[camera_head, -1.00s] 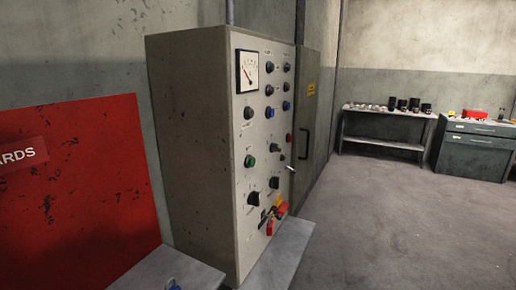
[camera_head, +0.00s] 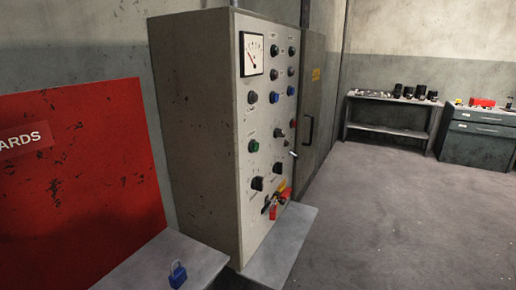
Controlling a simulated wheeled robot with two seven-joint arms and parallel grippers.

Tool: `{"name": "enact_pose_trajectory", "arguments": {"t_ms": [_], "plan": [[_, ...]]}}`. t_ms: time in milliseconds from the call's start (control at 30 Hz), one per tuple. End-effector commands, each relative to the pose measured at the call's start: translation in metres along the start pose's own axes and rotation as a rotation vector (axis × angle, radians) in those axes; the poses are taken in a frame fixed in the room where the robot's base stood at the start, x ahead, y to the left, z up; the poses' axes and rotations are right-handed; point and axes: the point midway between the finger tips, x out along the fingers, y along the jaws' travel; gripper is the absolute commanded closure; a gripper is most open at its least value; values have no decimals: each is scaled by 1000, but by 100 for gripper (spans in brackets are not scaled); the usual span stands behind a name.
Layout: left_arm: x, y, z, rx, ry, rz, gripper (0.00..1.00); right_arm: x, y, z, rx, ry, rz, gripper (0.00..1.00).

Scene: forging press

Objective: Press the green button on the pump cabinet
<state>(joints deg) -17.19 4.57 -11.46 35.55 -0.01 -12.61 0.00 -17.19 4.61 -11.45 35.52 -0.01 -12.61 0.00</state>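The pump cabinet (camera_head: 195,130) is a tall grey metal box left of centre, its control panel facing right. The green button (camera_head: 254,146) is on the left side of the panel, about mid-height. Around it are several dark knobs, blue buttons and a gauge (camera_head: 252,54) at the top. A red button (camera_head: 293,123) is on the panel's right side. A red lock and tag (camera_head: 281,203) hang near the panel's bottom. Neither of my grippers shows in the head view.
A grey ledge (camera_head: 275,250) juts out below the panel. A blue padlock (camera_head: 177,274) rests on a grey shelf at bottom left, beside a red board (camera_head: 80,190). A bench (camera_head: 390,132) and a drawer cabinet (camera_head: 480,140) stand at the back right. The floor at right is clear.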

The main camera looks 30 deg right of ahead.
Motion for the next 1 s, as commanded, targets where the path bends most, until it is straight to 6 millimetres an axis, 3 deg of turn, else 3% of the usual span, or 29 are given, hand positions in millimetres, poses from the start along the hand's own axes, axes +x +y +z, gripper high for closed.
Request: {"name": "enact_pose_trajectory", "arguments": {"t_ms": [67,433,1000], "plan": [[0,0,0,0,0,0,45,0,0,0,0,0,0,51],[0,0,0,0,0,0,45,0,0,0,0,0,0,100],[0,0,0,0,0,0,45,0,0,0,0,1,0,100]]}}
